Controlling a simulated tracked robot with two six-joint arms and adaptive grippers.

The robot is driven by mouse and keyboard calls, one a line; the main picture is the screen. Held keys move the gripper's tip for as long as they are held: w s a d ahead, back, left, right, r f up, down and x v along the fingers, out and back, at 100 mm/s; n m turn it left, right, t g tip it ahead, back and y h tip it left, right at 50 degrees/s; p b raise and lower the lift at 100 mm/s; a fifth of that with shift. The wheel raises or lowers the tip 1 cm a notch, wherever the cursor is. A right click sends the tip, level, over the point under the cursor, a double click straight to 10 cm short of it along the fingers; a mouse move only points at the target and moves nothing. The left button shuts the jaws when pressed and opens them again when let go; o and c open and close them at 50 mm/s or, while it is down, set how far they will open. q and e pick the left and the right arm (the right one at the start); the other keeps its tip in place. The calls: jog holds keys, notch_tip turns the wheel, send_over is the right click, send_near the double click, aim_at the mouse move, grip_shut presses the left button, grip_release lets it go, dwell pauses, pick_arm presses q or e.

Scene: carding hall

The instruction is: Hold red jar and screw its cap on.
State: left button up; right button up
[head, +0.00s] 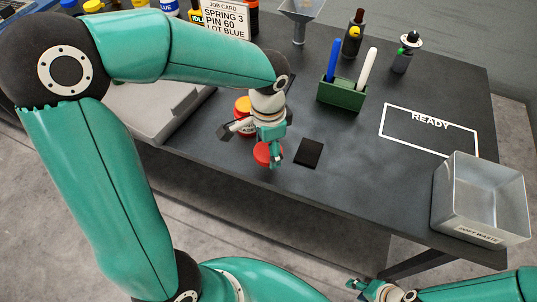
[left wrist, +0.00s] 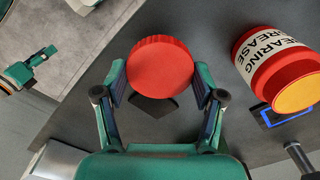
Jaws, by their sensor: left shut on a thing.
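The red jar (head: 241,125), labelled BEARING GREASE, stands on the dark table with its orange top uncovered. It also shows at the right of the left wrist view (left wrist: 270,62). My left gripper (head: 268,150) is shut on the round red cap (head: 263,155), which shows between both fingers in the left wrist view (left wrist: 160,66). The cap is beside the jar, apart from it, towards the table's front edge. My right gripper (head: 362,288) is low at the bottom of the head view, away from the jar; its finger opening is unclear.
A black square pad (head: 309,153) lies right of the cap. A green holder (head: 341,94) with pens, dark bottles and a funnel (head: 300,20) stand behind. A grey bin (head: 480,205) is at the right, near the READY outline (head: 430,118). A grey tray (head: 150,108) is at left.

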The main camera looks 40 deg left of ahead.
pick_arm(q)
notch_tip(320, 180, up, 15)
jog(key=shift+p, duration=0.35)
jog(key=shift+r, duration=0.1)
